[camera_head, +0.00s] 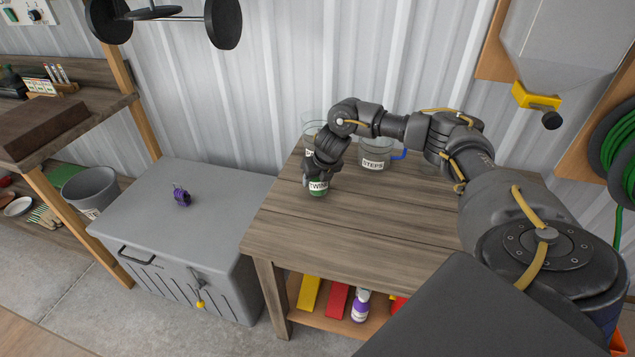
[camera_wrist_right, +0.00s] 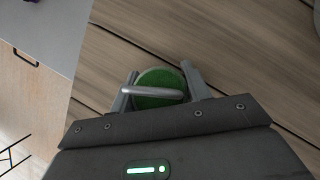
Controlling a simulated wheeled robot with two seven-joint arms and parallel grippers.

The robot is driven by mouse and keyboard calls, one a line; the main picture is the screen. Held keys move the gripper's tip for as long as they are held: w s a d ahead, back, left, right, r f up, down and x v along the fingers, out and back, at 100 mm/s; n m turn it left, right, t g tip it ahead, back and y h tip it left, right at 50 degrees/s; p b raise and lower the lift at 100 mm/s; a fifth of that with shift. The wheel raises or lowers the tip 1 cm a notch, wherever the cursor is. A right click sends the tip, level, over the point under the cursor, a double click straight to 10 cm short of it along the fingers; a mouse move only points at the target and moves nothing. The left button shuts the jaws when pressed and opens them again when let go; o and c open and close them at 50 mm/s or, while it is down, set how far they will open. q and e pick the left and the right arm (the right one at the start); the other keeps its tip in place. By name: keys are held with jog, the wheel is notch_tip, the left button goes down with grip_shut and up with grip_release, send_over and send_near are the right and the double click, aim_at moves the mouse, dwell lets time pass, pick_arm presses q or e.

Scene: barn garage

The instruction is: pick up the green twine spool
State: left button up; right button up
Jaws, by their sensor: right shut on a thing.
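I cannot tell whether the spool touches the tabletop. My left gripper is not in view.
The wooden table (camera_head: 350,228) is bare in front. A clear jar labelled "STEPS" (camera_head: 375,152) stands behind, right of the gripper; another clear jar (camera_head: 311,126) is partly hidden. A grey chest (camera_head: 225,195) stands left, with a small purple object (camera_head: 182,196) on its lid.

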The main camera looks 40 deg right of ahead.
aim_at(315, 188)
jog(key=shift+c, duration=0.9)
jog(key=shift+r, duration=0.15)
jog(key=shift+r, duration=0.2)
notch_tip(315, 188, up, 2)
jog(key=shift+w+r+b, duration=0.1)
jog(key=shift+b, duration=0.25)
jog(key=s+a+r, duration=0.1)
jog(key=r, duration=0.1)
jog(key=s+a+r, duration=0.1)
jog(key=r, duration=0.1)
jog(key=s+r, duration=0.1)
jog(key=shift+s+a+r+p, duration=0.1)
jog(key=shift+a+r+p, duration=0.3)
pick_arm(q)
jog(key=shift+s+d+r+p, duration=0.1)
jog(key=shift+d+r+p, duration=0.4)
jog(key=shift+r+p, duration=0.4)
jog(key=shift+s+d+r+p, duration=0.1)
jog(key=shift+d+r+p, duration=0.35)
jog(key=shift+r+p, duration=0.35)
pick_arm(e)
jog(key=shift+s+a+r, duration=0.75)
jog(key=shift+s+a, duration=0.3)
jog(key=shift+s, duration=0.2)
jog(key=shift+s+a+r, duration=0.7)
jog(key=shift+s+a, duration=0.35)
jog(key=shift+s, duration=0.25)
jog(key=shift+s+a+r, duration=0.75)
jog(key=shift+s+a, duration=0.3)
jog(key=shift+s, duration=0.2)
